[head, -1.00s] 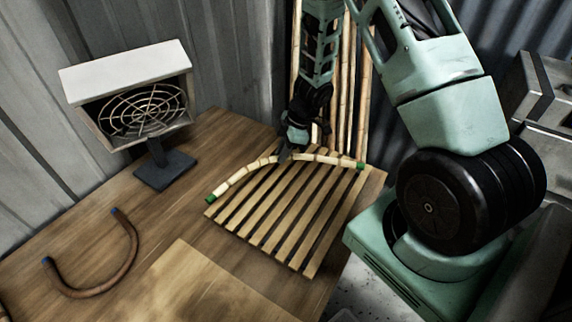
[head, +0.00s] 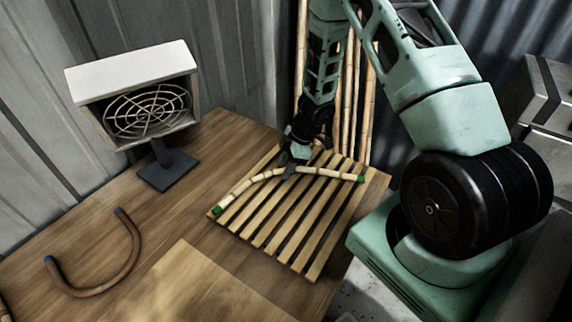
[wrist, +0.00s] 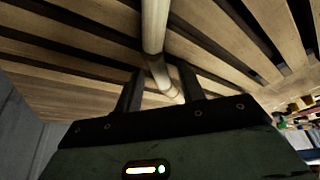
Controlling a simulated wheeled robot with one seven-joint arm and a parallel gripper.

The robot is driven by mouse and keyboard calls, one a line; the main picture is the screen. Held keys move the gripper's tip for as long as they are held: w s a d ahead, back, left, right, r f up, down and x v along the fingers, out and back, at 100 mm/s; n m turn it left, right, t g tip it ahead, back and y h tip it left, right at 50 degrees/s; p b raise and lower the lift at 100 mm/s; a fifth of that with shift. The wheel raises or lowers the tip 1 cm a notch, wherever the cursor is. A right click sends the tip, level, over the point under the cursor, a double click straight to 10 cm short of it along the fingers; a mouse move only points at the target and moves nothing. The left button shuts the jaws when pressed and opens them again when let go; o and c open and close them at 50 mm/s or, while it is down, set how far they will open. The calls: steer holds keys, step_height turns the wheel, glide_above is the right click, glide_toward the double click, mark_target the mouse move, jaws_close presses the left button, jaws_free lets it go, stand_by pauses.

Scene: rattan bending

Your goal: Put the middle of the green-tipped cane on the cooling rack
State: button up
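The green-tipped cane (head: 262,176) is pale and gently bent, with a green tip at each end. Its left end (head: 217,210) is at the left edge of the slatted wooden cooling rack (head: 287,238), and its right part crosses over the slats. In the head view my gripper (head: 290,171) is at the cane's middle, over the back part of the rack. In the wrist view the cane (wrist: 156,35) runs between my two dark fingers (wrist: 161,72), which are close on either side. It is close above or touching the slats; I cannot tell which.
A heater with a round wire grille (head: 147,112) stands on the table at the back left. A brown U-shaped cane with blue tips (head: 134,262) lies at the left. A pale board (head: 195,290) is at the front. Upright canes (head: 352,100) stand behind the rack.

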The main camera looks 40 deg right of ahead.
steer(key=shift+r, duration=0.1)
steer(key=p+v, duration=0.1)
steer(key=v, duration=1.1)
steer(key=w+a+r+m+t+h, duration=0.2)
steer(key=w+a+r+t, duration=0.3)
steer(key=a+r, duration=0.4)
steer(key=s+a+r+m+g, duration=0.1)
steer(key=s+a+r, duration=0.15)
steer(key=a, duration=0.45)
steer(key=s+a+r+g, duration=0.1)
steer(key=s+a, duration=0.3)
steer(key=s, duration=0.4)
steer(key=s+a+r+m+g+h, duration=0.1)
steer(key=s+a+r+g, duration=0.1)
steer(key=s, duration=0.7)
steer(key=s+a+r+m+g, duration=0.1)
steer(key=s+a+r+g, duration=0.1)
steer(key=s+a, duration=0.4)
steer(key=s, duration=0.3)
steer(key=shift+g, duration=0.4)
steer(key=shift+s+a, duration=0.1)
steer(key=shift+s, duration=0.05)
